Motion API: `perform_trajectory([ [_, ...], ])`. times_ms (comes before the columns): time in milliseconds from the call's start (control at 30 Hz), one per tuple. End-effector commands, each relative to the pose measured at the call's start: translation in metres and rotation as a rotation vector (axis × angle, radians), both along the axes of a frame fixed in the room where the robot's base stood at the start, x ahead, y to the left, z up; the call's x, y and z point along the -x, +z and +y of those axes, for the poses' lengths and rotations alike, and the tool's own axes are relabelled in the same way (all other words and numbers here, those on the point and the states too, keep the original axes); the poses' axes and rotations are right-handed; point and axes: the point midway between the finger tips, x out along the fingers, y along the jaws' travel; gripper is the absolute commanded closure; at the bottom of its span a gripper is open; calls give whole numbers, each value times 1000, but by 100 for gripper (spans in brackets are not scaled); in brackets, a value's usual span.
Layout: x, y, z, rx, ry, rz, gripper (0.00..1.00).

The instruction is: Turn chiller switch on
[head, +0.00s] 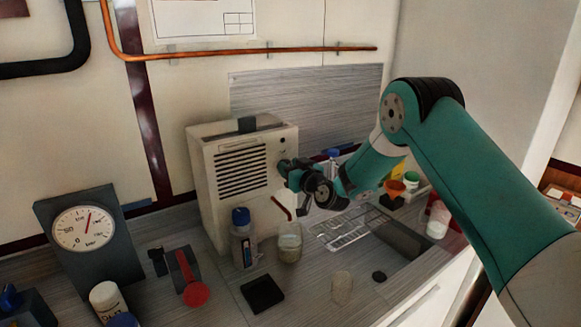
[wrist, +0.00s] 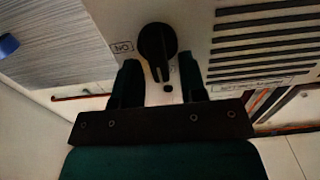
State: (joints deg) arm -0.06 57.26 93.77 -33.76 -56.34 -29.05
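The chiller is a beige box with dark vent slots (head: 208,190) on the counter in the head view. Its front panel (wrist: 205,50) fills the upper wrist view. A black rotary switch (wrist: 155,43) sits on this panel, its bar pointing down in the picture. An "ON" label (wrist: 122,47), upside down, is left of the switch. My gripper (wrist: 160,73) is open, with its fingers apart on either side of the bar's lower end; contact cannot be told. In the head view my gripper (head: 291,172) is at the chiller's right front edge and hides most of the switch.
A blue-capped bottle (head: 243,240) and a glass jar (head: 289,242) stand close below my gripper. A red-handled valve (head: 194,292), a pressure gauge (head: 86,228) and a black square (head: 262,294) are at the left and front. A wire rack (head: 345,230) lies right.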

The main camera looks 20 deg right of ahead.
Motion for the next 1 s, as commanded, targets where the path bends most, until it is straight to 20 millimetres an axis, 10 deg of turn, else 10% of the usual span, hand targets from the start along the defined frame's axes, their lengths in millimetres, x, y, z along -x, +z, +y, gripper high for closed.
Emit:
perform_trajectory([
  [167,0,0,0,0,0,0,100],
  [1000,-1,-4,-6,-374,-1,120,100],
])
